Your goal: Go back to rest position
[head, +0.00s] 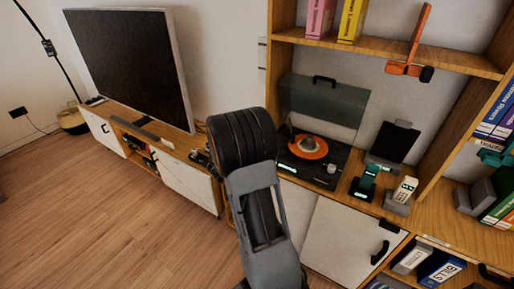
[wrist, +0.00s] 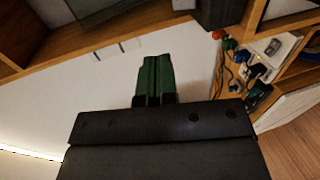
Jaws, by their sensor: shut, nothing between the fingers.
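My gripper (wrist: 155,68) shows in the wrist view, with its two dark green fingers side by side and shut, with nothing between them. A pale wall or panel fills much of the view behind it. In the head view my arm rises from the bottom centre in front of the cabinet, left of the turntable (head: 335,170). The gripper's fingers cannot be made out there.
A TV (head: 130,60) stands on a low wooden cabinet (head: 188,183) at the left. The turntable's lid is up. A shelf unit (head: 462,60) with books stands at the right. Phones and small devices sit right of the turntable. The wooden floor (head: 90,220) at lower left is clear.

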